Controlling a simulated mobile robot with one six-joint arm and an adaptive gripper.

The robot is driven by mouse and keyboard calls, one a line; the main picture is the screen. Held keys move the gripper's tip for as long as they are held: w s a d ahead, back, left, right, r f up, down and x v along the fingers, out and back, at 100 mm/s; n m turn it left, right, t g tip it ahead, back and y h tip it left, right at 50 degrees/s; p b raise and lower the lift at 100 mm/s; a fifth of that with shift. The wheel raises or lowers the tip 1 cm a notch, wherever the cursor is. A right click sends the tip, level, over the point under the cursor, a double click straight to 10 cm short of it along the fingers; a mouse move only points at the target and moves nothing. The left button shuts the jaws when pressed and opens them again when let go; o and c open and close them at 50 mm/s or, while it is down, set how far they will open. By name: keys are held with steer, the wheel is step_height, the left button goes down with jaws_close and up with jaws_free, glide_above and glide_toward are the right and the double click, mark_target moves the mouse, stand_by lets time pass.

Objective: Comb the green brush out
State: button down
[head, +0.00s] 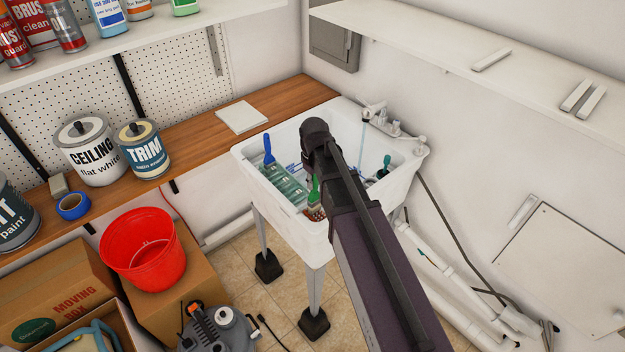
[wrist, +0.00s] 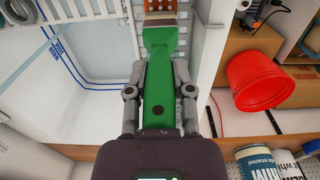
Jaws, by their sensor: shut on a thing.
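The green brush (wrist: 160,60) is in my gripper (wrist: 160,92). The fingers are shut on its handle from both sides in the wrist view. My fingers are hidden behind my arm there. I cannot make out a comb for sure.
A blue-handled tool (head: 268,149) stands at the sink's left beside a ribbed translucent tray (head: 284,184). A teal-handled tool (head: 385,163) is at the right. A faucet (head: 378,112) is at the back. A red bucket (head: 143,250) stands left of the sink.

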steer(key=shift+s+d, duration=0.35)
steer(key=shift+s, duration=0.2)
steer(key=shift+s+d, duration=0.65)
steer(key=shift+s, duration=0.25)
steer(key=shift+w+a, duration=0.1)
steer(key=shift+w, duration=0.1)
steer(key=shift+w+a, duration=0.55)
steer(key=shift+w, duration=0.2)
steer(key=shift+w+a, duration=0.1)
steer(key=shift+w+a, duration=0.6)
steer(key=shift+w, duration=0.2)
steer(key=shift+s+d, duration=0.1)
steer(key=shift+s, duration=0.05)
